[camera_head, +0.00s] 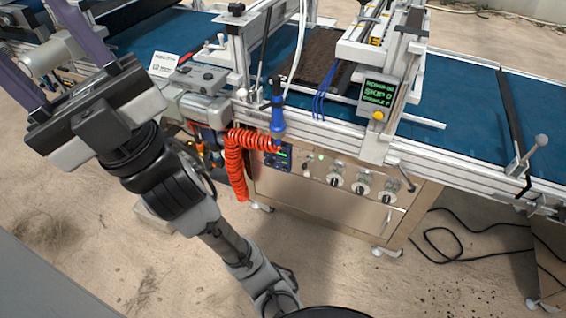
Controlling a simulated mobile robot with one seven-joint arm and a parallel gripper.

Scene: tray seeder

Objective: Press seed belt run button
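The seeder's steel control panel (345,205) is on the front of the machine, below the belt. It carries a small dark display unit (278,160) with green light, a small pale button-like control (308,166) and several round knobs (360,188). A yellow button (378,115) sits under a green-text screen (379,93) above the belt's front rail. I cannot tell from labels which control is the seed belt run button. My gripper (38,48) is at the upper left, away from the panel. Its two purple fingers are spread apart; their tips run out of view.
The blue belt (455,105) runs across behind. Black cables (450,238) lie on the floor at right. The floor before the panel is mostly open.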

